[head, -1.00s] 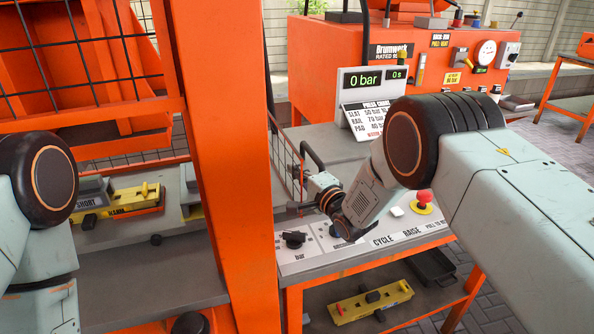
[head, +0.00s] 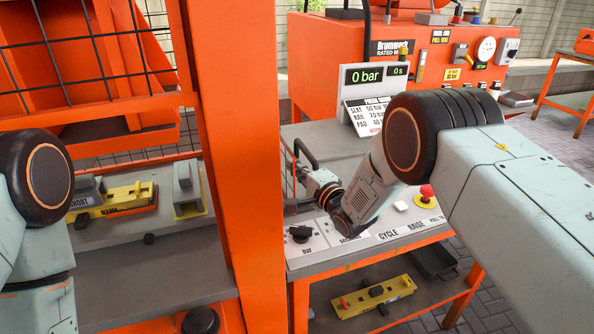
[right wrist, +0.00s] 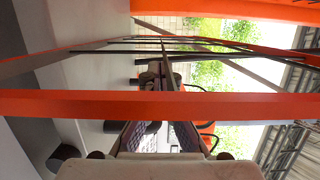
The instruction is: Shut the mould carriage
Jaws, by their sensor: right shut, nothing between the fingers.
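A yellow mould (head: 115,200) sits on a grey bed (head: 150,275) inside the orange press frame, at the left of the head view. I cannot tell which part of the bed is the carriage. A grey block on a yellow plate (head: 188,190) stands right of the mould. My right gripper (head: 294,206) is shut and empty, beside the black handle (head: 304,152) of the mesh guard, partly hidden by the orange post.
The orange post (head: 235,150) stands between the press bed and the control panel (head: 365,232). The panel carries a black dial (head: 299,234) and a red stop button (head: 427,192). A display reading 0 bar (head: 372,76) stands behind. Another yellow mould (head: 375,297) lies on the shelf below.

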